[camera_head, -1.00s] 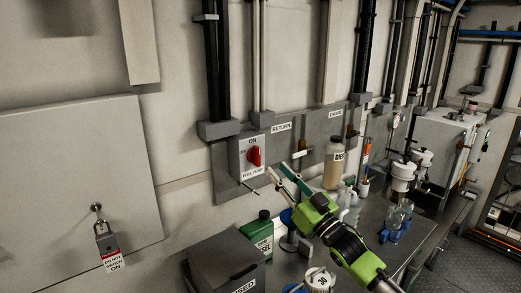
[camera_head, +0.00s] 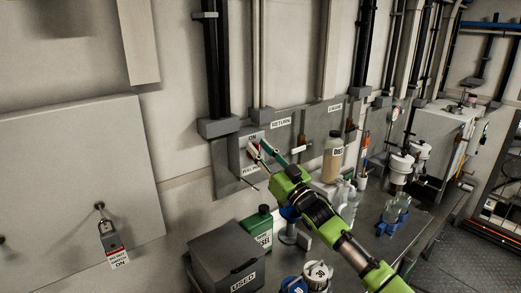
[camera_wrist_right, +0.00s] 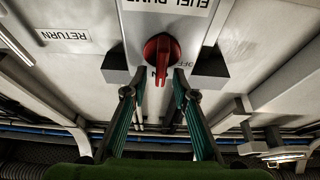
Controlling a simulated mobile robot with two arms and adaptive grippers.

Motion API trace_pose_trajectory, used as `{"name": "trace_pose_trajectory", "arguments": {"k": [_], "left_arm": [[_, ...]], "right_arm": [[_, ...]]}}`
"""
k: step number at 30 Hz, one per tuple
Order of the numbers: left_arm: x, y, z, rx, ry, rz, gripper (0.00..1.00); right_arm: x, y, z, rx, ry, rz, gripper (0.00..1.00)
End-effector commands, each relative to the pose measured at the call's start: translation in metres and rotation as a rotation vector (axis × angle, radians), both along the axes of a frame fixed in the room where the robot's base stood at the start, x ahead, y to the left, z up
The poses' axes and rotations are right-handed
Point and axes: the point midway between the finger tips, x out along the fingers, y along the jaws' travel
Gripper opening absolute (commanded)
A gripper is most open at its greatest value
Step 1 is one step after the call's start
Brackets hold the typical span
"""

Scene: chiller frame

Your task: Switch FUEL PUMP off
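The FUEL PUMP switch box (camera_head: 244,160) is on the grey wall panel, with ON above its red knob (camera_head: 254,150). In the right wrist view the picture is inverted; the red knob (camera_wrist_right: 162,48) has its handle lined up with the ON mark, and OFF is to one side. My right gripper (camera_head: 261,148) is at the front of the box, partly hiding the knob. In the right wrist view my right gripper (camera_wrist_right: 160,78) is open, one finger each side of the knob's handle, with gaps visible. My left gripper is not in view.
A bench below holds a grey USED box (camera_head: 232,262), a green bottle (camera_head: 259,232), a tan bottle (camera_head: 332,160) and glassware (camera_head: 396,212). RETURN valve handle (camera_head: 299,149) is right of the switch.

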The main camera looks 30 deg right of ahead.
Motion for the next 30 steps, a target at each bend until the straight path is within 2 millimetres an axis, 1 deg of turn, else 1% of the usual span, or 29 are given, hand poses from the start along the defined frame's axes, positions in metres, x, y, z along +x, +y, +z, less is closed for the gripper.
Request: {"name": "trace_pose_trajectory", "arguments": {"k": [1, 2, 3, 11, 17, 23, 30], "left_arm": [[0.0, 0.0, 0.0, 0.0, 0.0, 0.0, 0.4], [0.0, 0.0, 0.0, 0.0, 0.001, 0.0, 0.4], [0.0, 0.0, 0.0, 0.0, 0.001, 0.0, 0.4], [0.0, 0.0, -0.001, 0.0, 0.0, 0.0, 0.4], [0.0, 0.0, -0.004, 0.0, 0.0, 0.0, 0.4], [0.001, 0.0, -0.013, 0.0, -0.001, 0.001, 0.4], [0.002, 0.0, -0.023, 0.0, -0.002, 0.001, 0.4]], "right_arm": [[0.0, 0.0, 0.0, 0.0, 0.0, 0.0, 0.18], [0.0, 0.0, 0.0, 0.0, 0.0, 0.0, 0.1], [0.0, 0.0, 0.0, 0.0, 0.0, 0.0, 0.0], [0.0, 0.0, 0.0, -0.003, 0.0, 0.0, 0.0], [0.0, 0.001, -0.001, -0.05, -0.003, 0.0, 0.0], [0.0, 0.003, -0.002, -0.167, -0.012, 0.0, 0.0], [-0.001, 0.006, -0.003, -0.382, -0.028, -0.002, 0.0]]}}
